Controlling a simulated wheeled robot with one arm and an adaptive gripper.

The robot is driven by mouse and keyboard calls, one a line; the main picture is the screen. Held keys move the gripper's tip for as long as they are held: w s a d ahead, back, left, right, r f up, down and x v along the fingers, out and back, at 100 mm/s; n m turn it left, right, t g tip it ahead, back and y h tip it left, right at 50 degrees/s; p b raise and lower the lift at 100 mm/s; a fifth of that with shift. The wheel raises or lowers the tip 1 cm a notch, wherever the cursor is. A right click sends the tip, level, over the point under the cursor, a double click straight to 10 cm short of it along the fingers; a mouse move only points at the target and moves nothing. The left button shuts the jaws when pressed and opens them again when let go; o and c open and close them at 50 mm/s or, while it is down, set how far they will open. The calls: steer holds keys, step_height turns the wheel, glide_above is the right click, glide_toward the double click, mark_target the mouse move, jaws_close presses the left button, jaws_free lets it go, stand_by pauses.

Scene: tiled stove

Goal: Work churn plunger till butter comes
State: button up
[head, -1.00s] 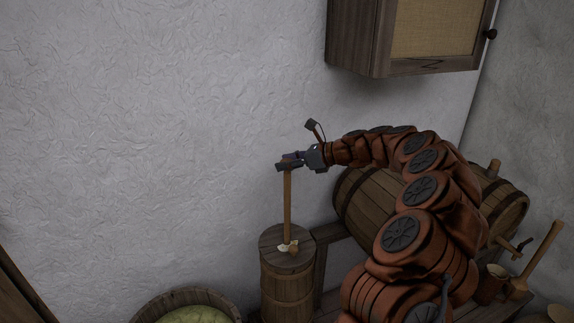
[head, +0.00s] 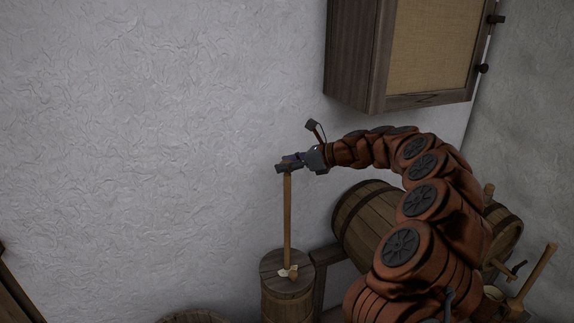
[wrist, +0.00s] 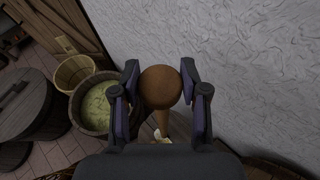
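The churn (head: 288,300) is a narrow wooden staved vessel standing by the wall, its lower part cut off by the head view's edge. Its wooden plunger (head: 287,220) rises upright through the lid, with a long stretch of shaft showing. Pale creamy bits (head: 287,271) lie on the lid around the shaft. My gripper (head: 289,164) is at the plunger's top. In the wrist view my gripper (wrist: 160,85) has its fingers against both sides of the plunger's round brown knob (wrist: 160,87). The churn's inside is hidden.
A wall cabinet (head: 350,70) hangs at upper right. A barrel (head: 365,222) lies on its side behind my arm. In the wrist view, a tub of greenish contents (wrist: 84,128), a bucket (wrist: 75,72) and a round dark lidded vessel (wrist: 30,100) stand left. The rough wall is close.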

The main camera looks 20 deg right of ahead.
steer(key=o, duration=0.4)
steer(key=shift+o, duration=0.2)
steer(key=shift+s+d, duration=0.1)
steer(key=v, duration=1.1)
steer(key=shift+s+d+r, duration=0.2)
steer(key=shift+s+d, duration=0.05)
